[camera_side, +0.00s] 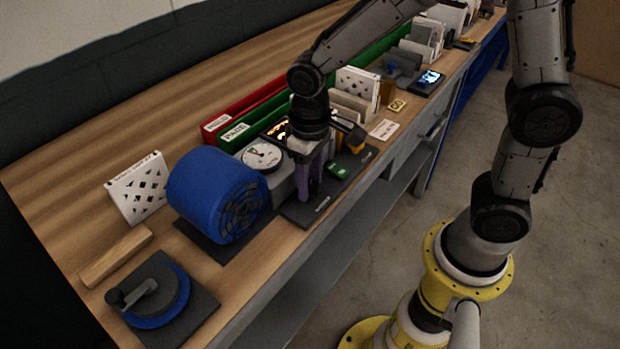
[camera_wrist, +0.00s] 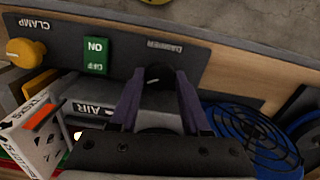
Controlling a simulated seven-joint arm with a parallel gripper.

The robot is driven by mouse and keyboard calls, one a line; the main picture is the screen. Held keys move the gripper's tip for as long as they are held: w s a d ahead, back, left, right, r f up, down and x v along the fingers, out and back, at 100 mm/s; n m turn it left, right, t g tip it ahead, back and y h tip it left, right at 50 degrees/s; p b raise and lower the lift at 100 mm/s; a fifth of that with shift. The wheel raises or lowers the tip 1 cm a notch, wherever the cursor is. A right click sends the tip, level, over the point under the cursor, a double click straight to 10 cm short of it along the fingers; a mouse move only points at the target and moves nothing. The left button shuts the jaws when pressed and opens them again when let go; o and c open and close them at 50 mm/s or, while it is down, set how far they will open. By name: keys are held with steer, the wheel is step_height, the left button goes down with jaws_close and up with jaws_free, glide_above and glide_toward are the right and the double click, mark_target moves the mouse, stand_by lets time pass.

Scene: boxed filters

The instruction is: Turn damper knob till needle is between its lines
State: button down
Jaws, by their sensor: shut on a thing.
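The damper knob (camera_wrist: 154,75) is a small dark round knob on the dark panel, under the upside-down DAMPER label in the wrist view. My gripper (camera_wrist: 160,88) has its two purple fingers on either side of the knob, shut on it. In the side view my gripper (camera_side: 311,185) points down at the panel (camera_side: 296,213), and its fingers hide the knob. The round white gauge (camera_side: 262,155) sits just left of my gripper on a grey housing. Its dark needle and a small green patch show, but the needle's place relative to the lines is too small to tell.
A green ON/OFF switch (camera_wrist: 96,56) and a yellow CLAMP knob (camera_wrist: 26,52) share the panel. A blue fan drum (camera_side: 212,190) stands left of my gripper. Red (camera_side: 243,109) and green (camera_side: 285,105) bins with boxed filters lie behind. The bench's front edge is close.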

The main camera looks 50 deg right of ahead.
mark_target(310, 185)
steer(key=shift+m, duration=1.3)
steer(key=shift+c, duration=1.8)
jaws_free()
steer(key=shift+r, duration=0.1)
step_height(310, 185, up, 14)
